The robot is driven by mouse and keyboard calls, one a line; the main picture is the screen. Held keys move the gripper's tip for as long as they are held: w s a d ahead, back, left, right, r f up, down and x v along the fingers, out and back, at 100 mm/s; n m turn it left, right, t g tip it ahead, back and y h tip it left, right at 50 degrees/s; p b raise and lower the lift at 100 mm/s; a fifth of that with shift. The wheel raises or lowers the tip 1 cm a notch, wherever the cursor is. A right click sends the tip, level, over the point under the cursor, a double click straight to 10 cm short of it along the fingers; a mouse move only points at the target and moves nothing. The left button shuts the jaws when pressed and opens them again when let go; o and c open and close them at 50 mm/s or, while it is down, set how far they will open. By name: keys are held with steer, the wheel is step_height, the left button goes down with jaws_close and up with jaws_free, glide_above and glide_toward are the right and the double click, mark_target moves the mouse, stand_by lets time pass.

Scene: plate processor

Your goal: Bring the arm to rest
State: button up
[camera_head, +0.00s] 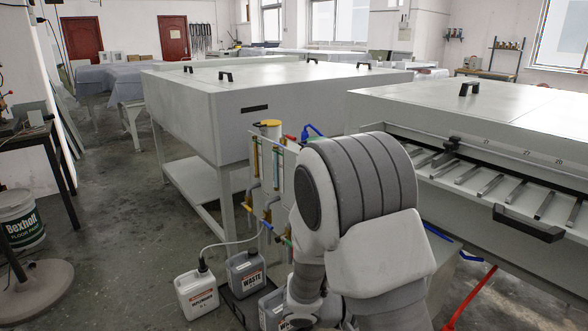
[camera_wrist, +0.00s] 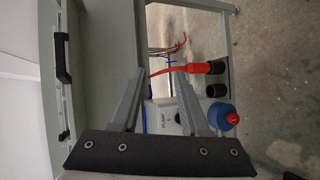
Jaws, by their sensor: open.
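My gripper (camera_wrist: 158,74) shows in the wrist view with its two grey fingers apart. Nothing is between the fingertips. Beyond them are a white box marked PUMP (camera_wrist: 163,117) and a red plug with a red cable (camera_wrist: 200,68). The wrist picture is turned sideways. In the head view my arm is bent, and its large white and grey links fill the lower middle. My gripper is hidden there behind the arm.
Plate processors stand at the middle (camera_head: 228,121) and right (camera_head: 445,103). A paint bucket (camera_head: 20,218) is at far left. Open floor (camera_head: 125,215) lies between. A blue-capped bottle (camera_wrist: 226,117) shows in the wrist view.

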steer(key=s+a+r+m+t+y, duration=0.1)
steer(key=s+a+r+t+y, duration=0.1)
steer(key=s+a+r+y, duration=0.4)
steer(key=s+a+r+t+y, duration=0.3)
steer(key=s+r+y, duration=0.55)
steer(key=r, duration=0.25)
step_height(320, 180, up, 24)
steer(key=p, duration=2.4)
steer(key=shift+d+f+g, duration=0.15)
steer(key=shift+d+g, duration=0.05)
steer(key=shift+g, duration=0.1)
steer(key=shift+w+d, duration=0.1)
